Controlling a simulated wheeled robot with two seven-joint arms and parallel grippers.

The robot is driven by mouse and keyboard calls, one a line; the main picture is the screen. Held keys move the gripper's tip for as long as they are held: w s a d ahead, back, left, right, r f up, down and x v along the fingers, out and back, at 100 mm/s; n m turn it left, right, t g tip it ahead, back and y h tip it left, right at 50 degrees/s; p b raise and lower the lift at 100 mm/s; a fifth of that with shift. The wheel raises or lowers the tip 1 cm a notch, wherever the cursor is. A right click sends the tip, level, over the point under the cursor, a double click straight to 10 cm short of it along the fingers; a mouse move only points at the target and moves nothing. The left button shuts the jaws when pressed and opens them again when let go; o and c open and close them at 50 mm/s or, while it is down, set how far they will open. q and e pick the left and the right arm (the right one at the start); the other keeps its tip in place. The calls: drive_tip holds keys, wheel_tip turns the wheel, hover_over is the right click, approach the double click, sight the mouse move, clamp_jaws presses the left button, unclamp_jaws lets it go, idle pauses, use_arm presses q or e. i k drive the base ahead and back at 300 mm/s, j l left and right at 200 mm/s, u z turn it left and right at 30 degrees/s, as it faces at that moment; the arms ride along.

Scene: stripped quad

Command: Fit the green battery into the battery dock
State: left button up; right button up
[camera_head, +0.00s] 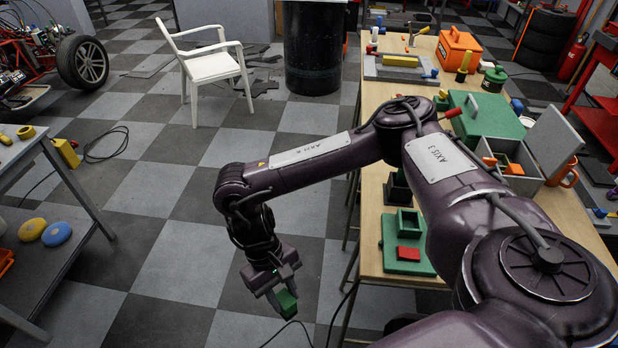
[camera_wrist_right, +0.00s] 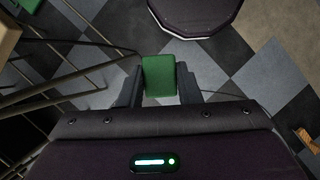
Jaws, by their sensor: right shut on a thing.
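The green battery (camera_head: 287,303) is a small green block between the fingers of my right gripper (camera_head: 279,290). My right gripper is shut on it, above the checkered floor, left of the workbench (camera_head: 376,232). In the right wrist view the battery (camera_wrist_right: 158,77) stands between the two dark fingers. A green board (camera_head: 390,264) near the bench's left edge carries a square open green socket (camera_head: 403,224) and a red block (camera_head: 408,253). It may be the battery dock, but I cannot tell for sure. The gripper is left of and apart from it. My left gripper is not in view.
My right arm covers part of the bench. A green case (camera_head: 489,117), a grey box with a lid (camera_head: 555,140) and an orange toolbox (camera_head: 459,48) stand farther back on it. A white chair (camera_head: 212,68) stands on the floor; a grey table (camera_head: 62,270) is at left.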

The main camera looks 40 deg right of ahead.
sight(409, 239)
drive_tip(key=i+j+u, duration=0.5)
drive_tip(key=i, duration=0.15)
drive_tip(key=i+z, duration=0.3)
drive_tip(key=z, duration=0.2)
drive_tip(key=i+z, duration=0.35)
drive_tip(key=z, duration=0.15)
drive_tip(key=i+z, duration=0.15)
drive_tip(key=z, duration=0.3)
drive_tip(key=i+z, duration=0.1)
drive_tip(key=z, duration=0.35)
drive_tip(key=i+j+z, duration=0.1)
drive_tip(key=z, duration=0.35)
drive_tip(key=i+j+z, duration=0.15)
drive_tip(key=z, duration=0.3)
drive_tip(key=i+j+z, duration=0.1)
drive_tip(key=z, duration=0.35)
